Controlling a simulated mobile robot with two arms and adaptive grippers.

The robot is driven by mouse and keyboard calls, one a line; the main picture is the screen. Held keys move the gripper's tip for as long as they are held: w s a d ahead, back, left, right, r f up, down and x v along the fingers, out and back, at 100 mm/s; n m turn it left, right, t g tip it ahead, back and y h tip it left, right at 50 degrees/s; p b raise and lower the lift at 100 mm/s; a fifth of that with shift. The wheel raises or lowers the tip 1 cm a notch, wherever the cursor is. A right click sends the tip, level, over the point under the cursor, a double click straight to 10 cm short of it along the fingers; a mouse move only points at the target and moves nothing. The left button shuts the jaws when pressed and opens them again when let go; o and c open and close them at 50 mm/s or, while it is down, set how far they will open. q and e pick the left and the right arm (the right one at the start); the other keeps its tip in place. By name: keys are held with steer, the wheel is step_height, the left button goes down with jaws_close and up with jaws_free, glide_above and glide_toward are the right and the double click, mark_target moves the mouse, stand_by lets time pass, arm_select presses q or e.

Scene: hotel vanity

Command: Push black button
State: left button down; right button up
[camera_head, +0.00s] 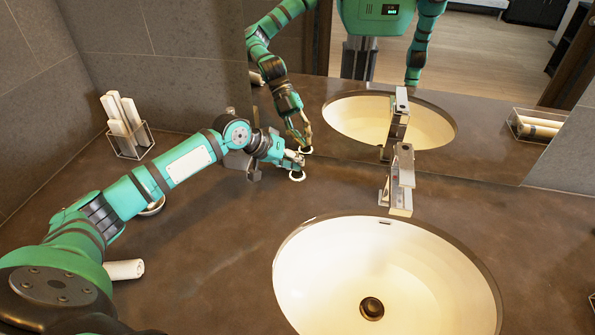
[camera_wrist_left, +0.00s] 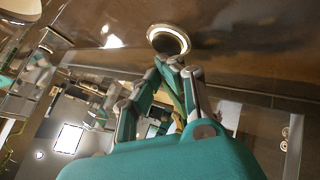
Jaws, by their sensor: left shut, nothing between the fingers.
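The black button shows as a dark round centre in a pale ring (camera_head: 297,176), set in the brown counter left of the faucet. In the left wrist view the ringed button (camera_wrist_left: 168,40) lies just beyond the fingertips, its dark centre visible. In the wrist view the closed fingers (camera_wrist_left: 170,64) end at the ring's lower edge. I cannot tell whether they touch it. My right gripper is not directly in view.
A chrome faucet (camera_head: 402,180) stands right of the button, behind a white sink (camera_head: 390,270). A clear holder with rolled towels (camera_head: 126,128) stands at the back left. A white roll (camera_head: 124,270) lies beside my left arm. The mirror (camera_head: 480,100) rises close behind.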

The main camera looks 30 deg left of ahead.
arm_select(q)
steer(key=shift+f, duration=0.45)
stand_by(0.5)
steer(key=shift+r, duration=0.1)
steer(key=shift+r+p, duration=0.8)
steer(key=shift+p, duration=0.25)
step_height(320, 180, up, 6)
steer(key=p, duration=0.6)
steer(key=shift+f, duration=0.1)
